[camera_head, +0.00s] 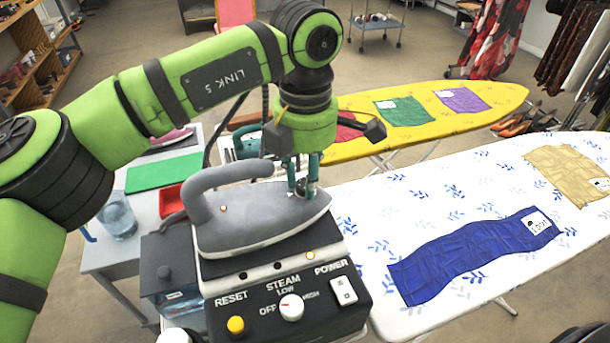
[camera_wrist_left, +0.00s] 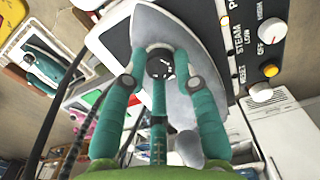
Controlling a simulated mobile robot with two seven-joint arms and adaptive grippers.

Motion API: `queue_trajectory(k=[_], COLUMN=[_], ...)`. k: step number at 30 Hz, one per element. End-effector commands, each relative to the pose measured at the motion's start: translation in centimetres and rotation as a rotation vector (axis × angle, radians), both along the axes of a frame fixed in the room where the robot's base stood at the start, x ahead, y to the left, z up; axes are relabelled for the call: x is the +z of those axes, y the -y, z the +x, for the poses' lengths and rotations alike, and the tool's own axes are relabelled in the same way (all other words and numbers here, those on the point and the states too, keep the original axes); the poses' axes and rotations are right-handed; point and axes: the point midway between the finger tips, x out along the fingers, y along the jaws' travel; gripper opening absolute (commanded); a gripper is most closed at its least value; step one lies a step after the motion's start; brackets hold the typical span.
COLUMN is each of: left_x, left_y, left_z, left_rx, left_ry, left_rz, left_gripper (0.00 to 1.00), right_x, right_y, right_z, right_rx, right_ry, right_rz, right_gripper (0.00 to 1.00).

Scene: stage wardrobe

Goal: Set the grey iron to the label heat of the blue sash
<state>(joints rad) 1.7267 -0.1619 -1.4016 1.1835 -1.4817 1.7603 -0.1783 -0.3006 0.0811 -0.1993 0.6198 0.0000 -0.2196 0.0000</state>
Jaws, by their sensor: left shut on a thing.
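The grey iron (camera_head: 260,225) rests on a black station with its handle toward the left. My left gripper (camera_head: 303,188) reaches down to the iron's front end. In the wrist view, its teal fingers (camera_wrist_left: 160,85) are closed around a dark round dial (camera_wrist_left: 160,63) with small white marks on the iron (camera_wrist_left: 205,95). The dial's setting is too small to read, and the fingers partly cover it. The blue sash (camera_head: 460,262) lies flat on the white ironing board (camera_head: 375,205). Its white label (camera_head: 537,222) faces up at the right end, but its symbol is unclear. My right gripper is not visible.
The station panel (camera_head: 260,318) has a yellow reset button (camera_head: 236,325), a steam knob (camera_head: 291,307) and a power switch (camera_head: 343,290). A tan cloth (camera_head: 565,172) lies farther back. A yellow board (camera_head: 350,105) holds green (camera_head: 405,111) and purple (camera_head: 462,100) cloths. A glass jar (camera_head: 118,215) stands left.

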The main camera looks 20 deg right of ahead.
Motion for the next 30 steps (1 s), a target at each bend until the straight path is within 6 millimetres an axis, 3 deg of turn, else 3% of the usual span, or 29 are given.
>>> queue_trajectory(k=[20,21,22,30], left_x=[-0.21,-0.21,-0.21,-0.09], left_y=[0.05,0.05,0.05,0.02], left_z=[-0.16,-0.16,-0.16,-0.07], left_rx=[-0.06,-0.06,-0.06,-0.058], left_ry=[-0.005,-0.005,-0.005,-0.002], left_rz=[0.002,0.002,0.002,0.001], left_gripper=[0.0,0.45,0.53,0.53], right_x=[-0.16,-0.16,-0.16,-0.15], right_y=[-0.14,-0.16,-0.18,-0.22], right_z=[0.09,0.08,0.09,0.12], right_rx=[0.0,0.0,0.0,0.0], right_ry=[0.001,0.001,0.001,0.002], right_rz=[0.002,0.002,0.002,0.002], right_gripper=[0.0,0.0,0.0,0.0])
